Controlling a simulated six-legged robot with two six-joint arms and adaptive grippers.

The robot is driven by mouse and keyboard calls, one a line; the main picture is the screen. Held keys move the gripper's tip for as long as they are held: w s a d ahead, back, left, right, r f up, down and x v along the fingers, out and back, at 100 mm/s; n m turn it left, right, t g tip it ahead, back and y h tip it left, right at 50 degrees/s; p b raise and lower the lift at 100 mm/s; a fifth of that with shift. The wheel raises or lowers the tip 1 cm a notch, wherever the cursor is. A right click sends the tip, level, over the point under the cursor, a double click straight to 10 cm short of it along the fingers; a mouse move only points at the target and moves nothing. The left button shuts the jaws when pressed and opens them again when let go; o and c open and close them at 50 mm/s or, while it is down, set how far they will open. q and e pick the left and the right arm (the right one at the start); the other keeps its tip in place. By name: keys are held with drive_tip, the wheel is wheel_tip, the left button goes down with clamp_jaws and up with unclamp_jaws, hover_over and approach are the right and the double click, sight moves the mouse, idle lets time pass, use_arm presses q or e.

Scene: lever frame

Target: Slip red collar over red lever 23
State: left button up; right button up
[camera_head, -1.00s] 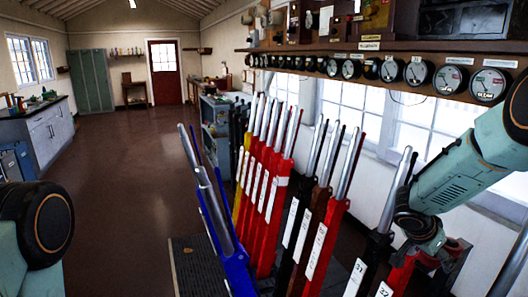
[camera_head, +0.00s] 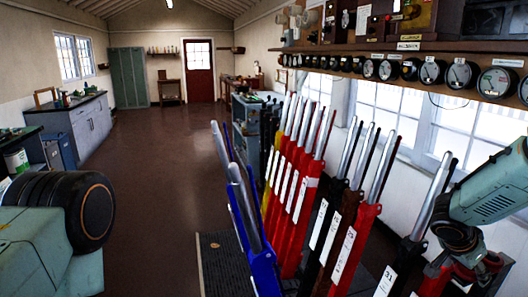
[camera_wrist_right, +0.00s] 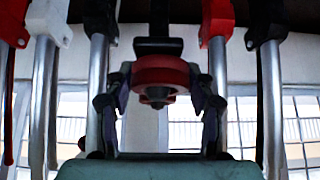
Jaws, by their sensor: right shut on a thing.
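In the right wrist view the red collar (camera_wrist_right: 160,68) is a thick ring with a dark middle. My right gripper (camera_wrist_right: 160,92) is shut on it, one finger on each side. A black post stands directly behind the collar; I cannot tell whether they touch. In the head view my right gripper (camera_head: 478,268) is low at the right edge, beside the near end of the lever row, and its fingers are hard to make out. Several red levers with silver handles stand in the row, such as one red lever (camera_head: 352,250). I cannot read which is 23. My left gripper is out of view.
A black lever (camera_head: 402,268) stands just left of my right gripper. Blue levers (camera_head: 258,262) stand nearer the aisle. A shelf with round gauges (camera_head: 433,71) runs above the windows. The brown floor (camera_head: 160,180) at left is open, with a workbench (camera_head: 80,125) beyond.

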drive_tip(key=shift+r, duration=0.1)
drive_tip(key=shift+c, duration=0.6)
drive_tip(key=shift+w+r+p, duration=0.1)
drive_tip(key=shift+r+p, duration=0.35)
drive_tip(key=shift+r, duration=0.4)
drive_tip(key=shift+r+p, duration=1.4)
drive_tip(key=shift+r, duration=1.95)
drive_tip(key=shift+a+f, duration=0.1)
